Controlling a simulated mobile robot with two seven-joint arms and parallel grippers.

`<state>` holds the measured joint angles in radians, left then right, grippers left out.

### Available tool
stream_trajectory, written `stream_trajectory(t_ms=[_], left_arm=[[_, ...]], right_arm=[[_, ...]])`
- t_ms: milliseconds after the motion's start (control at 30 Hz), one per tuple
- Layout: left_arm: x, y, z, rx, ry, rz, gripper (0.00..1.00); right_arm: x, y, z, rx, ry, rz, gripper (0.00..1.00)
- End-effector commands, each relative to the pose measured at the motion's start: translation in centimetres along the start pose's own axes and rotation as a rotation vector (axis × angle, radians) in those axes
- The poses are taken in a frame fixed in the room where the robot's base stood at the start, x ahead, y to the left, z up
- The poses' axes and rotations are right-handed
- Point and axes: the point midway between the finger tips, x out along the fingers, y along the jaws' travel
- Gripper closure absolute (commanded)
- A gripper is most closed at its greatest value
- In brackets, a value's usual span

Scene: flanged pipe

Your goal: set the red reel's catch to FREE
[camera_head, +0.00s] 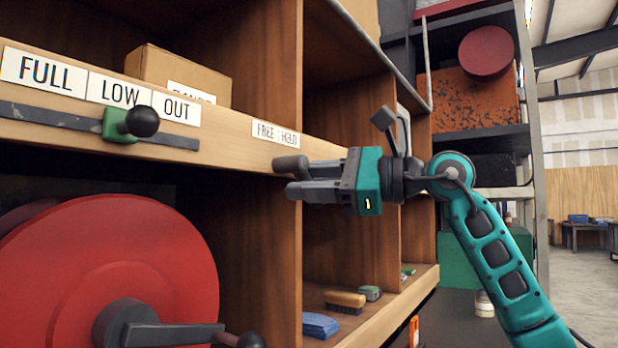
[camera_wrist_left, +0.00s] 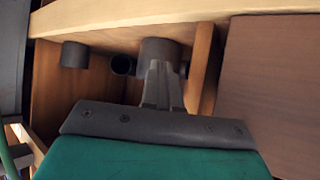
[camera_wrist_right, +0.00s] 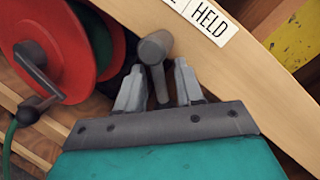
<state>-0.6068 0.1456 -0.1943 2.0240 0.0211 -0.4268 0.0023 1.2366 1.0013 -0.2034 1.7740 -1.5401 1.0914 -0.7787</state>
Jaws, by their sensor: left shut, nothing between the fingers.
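The red reel (camera_head: 140,240) stands at the lower left in the head view, with a dark crank; part of it also shows in the right wrist view (camera_wrist_right: 30,28). A grey catch lever (camera_wrist_right: 156,62) hangs below the shelf edge under the FREE : HELD label (camera_head: 276,133). My right gripper (camera_wrist_right: 160,82) is open with a finger on each side of the lever, a gap showing at each side. In the head view the gripper (camera_head: 302,188) partly hides the lever. My left gripper (camera_wrist_left: 162,80) is shut and empty, seen only in its wrist view.
A slider with a black knob (camera_head: 142,121) sits on a rail under the FULL, LOW and OUT labels. Grey tubes (camera_wrist_left: 75,54) are near my left gripper.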

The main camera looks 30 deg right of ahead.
Motion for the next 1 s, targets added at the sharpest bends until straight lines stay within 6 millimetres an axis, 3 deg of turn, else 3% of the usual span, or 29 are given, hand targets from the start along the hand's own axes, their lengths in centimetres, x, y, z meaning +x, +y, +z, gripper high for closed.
stream_trajectory(t_ms=[233,600,1000], left_arm=[[0.06,0.05,0.11,-0.003,-0.003,-0.001,1.0],[0.04,0.18,-0.11,0.0,-0.001,0.003,1.0],[-0.01,0.17,-0.37,0.006,0.005,0.006,1.0]], right_arm=[[0.07,0.01,-0.02,0.0,0.0,0.0,0.63],[0.04,0.01,-0.01,0.0,0.0,0.0,0.99],[0.03,0.02,-0.02,0.0,0.0,0.001,1.0]])
